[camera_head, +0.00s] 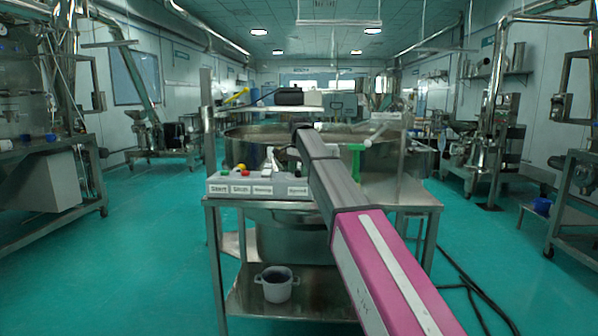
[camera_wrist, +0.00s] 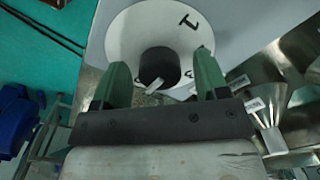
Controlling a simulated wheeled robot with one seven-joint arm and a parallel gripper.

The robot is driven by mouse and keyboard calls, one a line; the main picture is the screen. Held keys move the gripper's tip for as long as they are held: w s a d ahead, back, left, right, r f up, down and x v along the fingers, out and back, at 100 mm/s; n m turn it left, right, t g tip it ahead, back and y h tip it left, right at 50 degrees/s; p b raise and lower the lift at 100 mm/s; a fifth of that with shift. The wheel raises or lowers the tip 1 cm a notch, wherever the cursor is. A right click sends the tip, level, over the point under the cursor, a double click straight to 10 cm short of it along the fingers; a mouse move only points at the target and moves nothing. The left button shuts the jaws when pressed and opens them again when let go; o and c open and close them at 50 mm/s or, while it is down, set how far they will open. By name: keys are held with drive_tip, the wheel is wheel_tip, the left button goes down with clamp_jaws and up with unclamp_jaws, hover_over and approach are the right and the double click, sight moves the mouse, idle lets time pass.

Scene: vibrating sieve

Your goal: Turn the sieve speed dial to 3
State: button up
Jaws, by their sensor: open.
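The speed dial is a white disc (camera_wrist: 125,40) with a black knob (camera_wrist: 158,64) at its middle, seen close up in the wrist view. A light pointer mark (camera_wrist: 155,87) shows at the knob's lower edge. Black marks are on the disc, one at the upper right and others partly hidden low right; I cannot read the setting. My gripper (camera_wrist: 161,62) is open, its green fingers on either side of the knob, with a visible gap to each.
The control box (camera_head: 258,189) with labels and coloured buttons sits on the front of the steel table (camera_head: 425,197). The large round sieve (camera_head: 245,133) stands behind it. A grey pot (camera_head: 276,290) is on the lower shelf. Green floor is free to the left.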

drive_tip(key=c, duration=0.9)
drive_tip(key=shift+n, duration=0.4)
drive_tip(key=n, duration=0.8)
drive_tip(key=shift+n, duration=0.3)
drive_tip(key=n, duration=0.4)
drive_tip(key=shift+n, duration=2.1)
